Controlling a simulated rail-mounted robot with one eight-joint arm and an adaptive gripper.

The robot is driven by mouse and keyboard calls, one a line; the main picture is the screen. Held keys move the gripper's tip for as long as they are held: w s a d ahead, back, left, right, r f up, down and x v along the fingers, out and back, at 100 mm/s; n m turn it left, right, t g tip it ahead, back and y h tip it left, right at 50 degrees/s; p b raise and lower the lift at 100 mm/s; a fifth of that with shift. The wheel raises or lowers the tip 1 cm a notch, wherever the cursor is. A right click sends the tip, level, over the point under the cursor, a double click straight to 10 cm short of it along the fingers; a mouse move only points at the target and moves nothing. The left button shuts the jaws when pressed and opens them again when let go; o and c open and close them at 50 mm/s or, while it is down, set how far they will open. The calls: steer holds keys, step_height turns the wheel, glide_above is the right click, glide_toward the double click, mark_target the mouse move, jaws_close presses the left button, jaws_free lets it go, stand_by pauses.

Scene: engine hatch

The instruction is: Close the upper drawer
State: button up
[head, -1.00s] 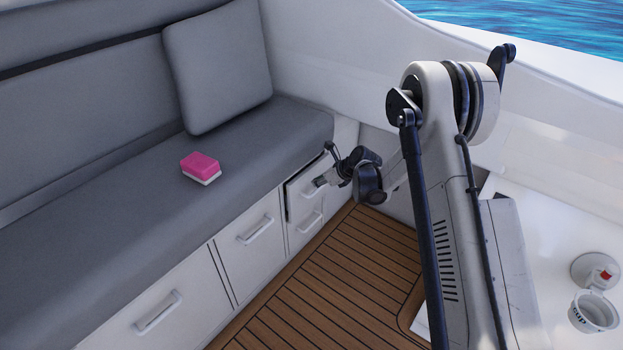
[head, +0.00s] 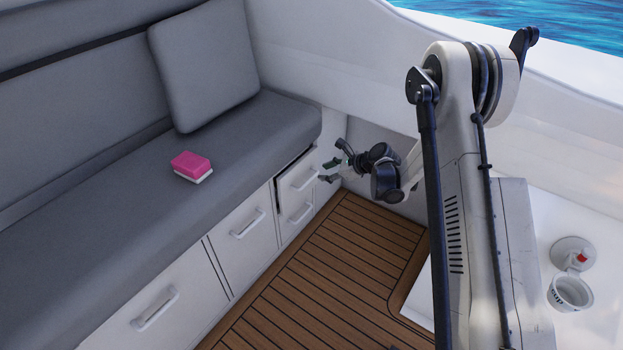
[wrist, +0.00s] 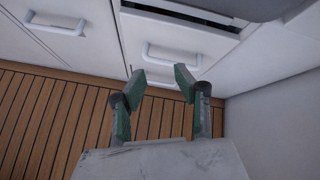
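The upper drawer (head: 297,174) is the white top drawer at the far end of the bench base. It stands slightly open, with a dark gap along its top edge. In the wrist view, its white front (wrist: 222,42) shows near the top, below the dark gap. My gripper (head: 331,170) is in front of and to the right of this drawer in the head view. In the wrist view, its two green-padded fingers (wrist: 160,85) are spread apart with nothing between them. They appear clear of the drawer handle (wrist: 172,54).
A lower drawer (head: 296,224) is below, and other white fronts with handles (head: 248,225) line the bench. The wooden floor (head: 310,260) is clear. A white cup (head: 570,293) is at right.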

step_height(320, 180, down, 5)
steer(key=w+d+n+t+y, duration=0.1)
steer(key=d+n+y, duration=0.1)
steer(key=n, duration=0.5)
steer(key=n+t+y, duration=0.2)
steer(key=n, duration=0.5)
glide_toward(310, 179)
steer(key=b+x, duration=0.1)
steer(key=x, duration=0.2)
steer(key=b+x, duration=0.1)
steer(key=x, duration=0.3)
steer(key=b+x, duration=0.1)
steer(key=x, duration=0.2)
steer(key=shift+a+f+b, duration=0.1)
steer(key=shift+f+b, duration=0.2)
steer(key=shift+f, duration=0.05)
steer(key=shift+c, duration=0.5)
jaws_close()
